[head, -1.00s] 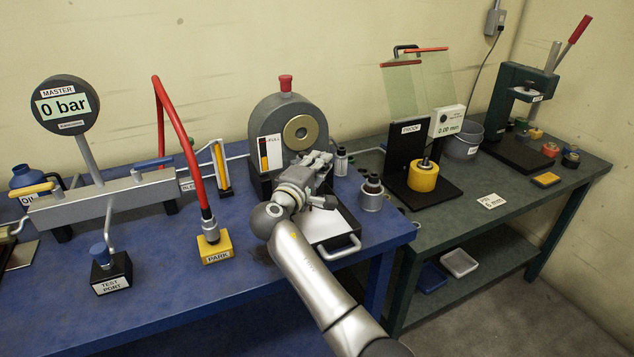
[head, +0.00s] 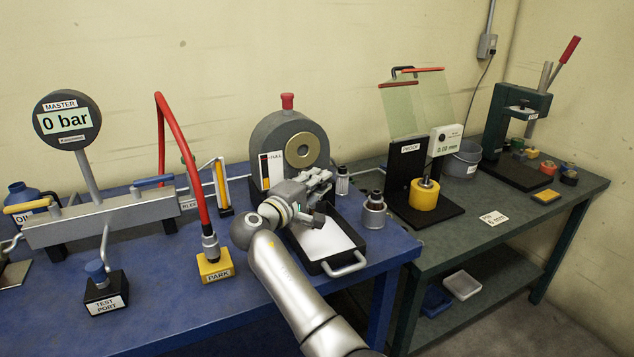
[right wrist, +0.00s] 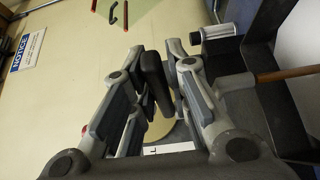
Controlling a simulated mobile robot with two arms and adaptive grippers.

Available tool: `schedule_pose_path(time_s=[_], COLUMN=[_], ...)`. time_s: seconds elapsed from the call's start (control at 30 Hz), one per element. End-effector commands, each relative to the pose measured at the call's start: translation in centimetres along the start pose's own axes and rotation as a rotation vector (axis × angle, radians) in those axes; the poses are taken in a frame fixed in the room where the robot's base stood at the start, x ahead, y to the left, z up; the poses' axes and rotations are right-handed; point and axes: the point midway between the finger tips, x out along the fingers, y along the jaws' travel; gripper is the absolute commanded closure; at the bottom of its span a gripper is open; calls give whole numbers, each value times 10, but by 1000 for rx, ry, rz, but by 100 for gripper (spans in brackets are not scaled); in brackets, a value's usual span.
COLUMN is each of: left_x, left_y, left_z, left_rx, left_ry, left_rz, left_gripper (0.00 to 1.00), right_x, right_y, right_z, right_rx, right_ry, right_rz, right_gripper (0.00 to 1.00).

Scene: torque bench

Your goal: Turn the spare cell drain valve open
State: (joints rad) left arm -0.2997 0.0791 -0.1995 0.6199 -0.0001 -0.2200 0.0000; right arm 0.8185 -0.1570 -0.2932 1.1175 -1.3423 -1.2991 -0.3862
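The spare cell (head: 268,138) is a grey rounded unit with a red cap, a brass disc and a level gauge marked FULL, on the blue bench. My right gripper (head: 318,183) is in front of its lower part and hides the valve area in the head view. In the right wrist view, a black lever-like bar (right wrist: 154,78), apparently the drain valve handle, lies between the fingers of my right gripper (right wrist: 158,75). The fingers stand apart, with a small gap seen beside the bar; firm contact cannot be told. My left gripper is not in view.
A black-framed tray (head: 345,263) with a handle lies below my right gripper. Small metal cylinders (head: 374,212) stand to its right. A yellow PARK block (head: 215,266) with a red hose stands to the left. The green bench (head: 540,222) is further right.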

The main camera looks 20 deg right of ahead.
Motion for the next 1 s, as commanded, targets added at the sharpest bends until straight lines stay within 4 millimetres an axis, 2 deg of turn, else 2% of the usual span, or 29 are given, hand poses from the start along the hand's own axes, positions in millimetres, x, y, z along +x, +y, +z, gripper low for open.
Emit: schedule_pose_path(time_s=[0.03, 0.1, 0.43, 0.57, 0.8, 1.0], left_x=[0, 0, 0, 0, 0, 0], left_y=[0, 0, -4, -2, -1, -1], left_z=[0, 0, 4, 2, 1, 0], left_rx=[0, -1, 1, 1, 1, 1], left_ry=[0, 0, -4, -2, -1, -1], left_rz=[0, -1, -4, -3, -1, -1], left_gripper=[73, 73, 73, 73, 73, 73], right_x=[0, 0, -3, -19, -58, -74], right_y=[0, 0, 1, 0, 0, 1], right_z=[0, 0, 0, -1, -1, 0], right_rx=[0, 0, 1, 2, 2, 1], right_ry=[0, 0, 1, 3, 2, 1], right_rz=[0, 1, 3, 2, 0, 2], right_gripper=[73, 66, 66, 66, 66, 66])
